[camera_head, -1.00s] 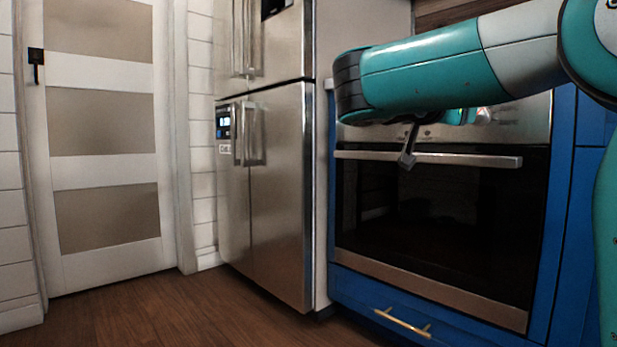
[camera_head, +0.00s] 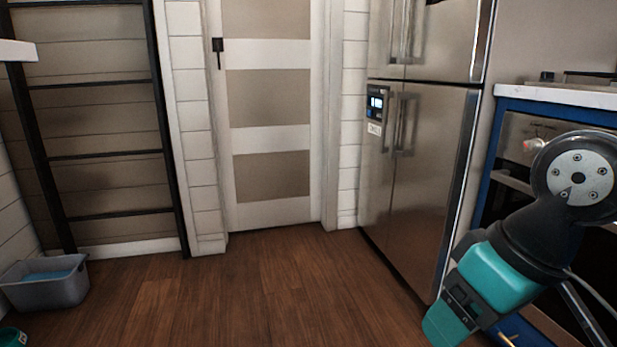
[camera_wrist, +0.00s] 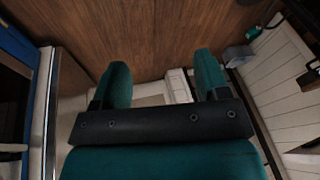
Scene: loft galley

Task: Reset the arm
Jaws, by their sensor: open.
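My gripper (camera_wrist: 162,80) shows in the wrist view with its two teal fingers spread apart and nothing between them. In the head view my arm (camera_head: 540,235) is folded at the lower right, in front of the oven and blue cabinet. Its teal end section points down and to the left. The fingertips cannot be made out in the head view.
A steel fridge (camera_head: 425,170) stands close left of my arm, beside the blue cabinet with a white counter (camera_head: 560,96). A panelled door (camera_head: 270,130), a black ladder-like frame (camera_head: 105,155) and a grey bin (camera_head: 45,285) stand farther left. The wooden floor (camera_head: 240,290) between is clear.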

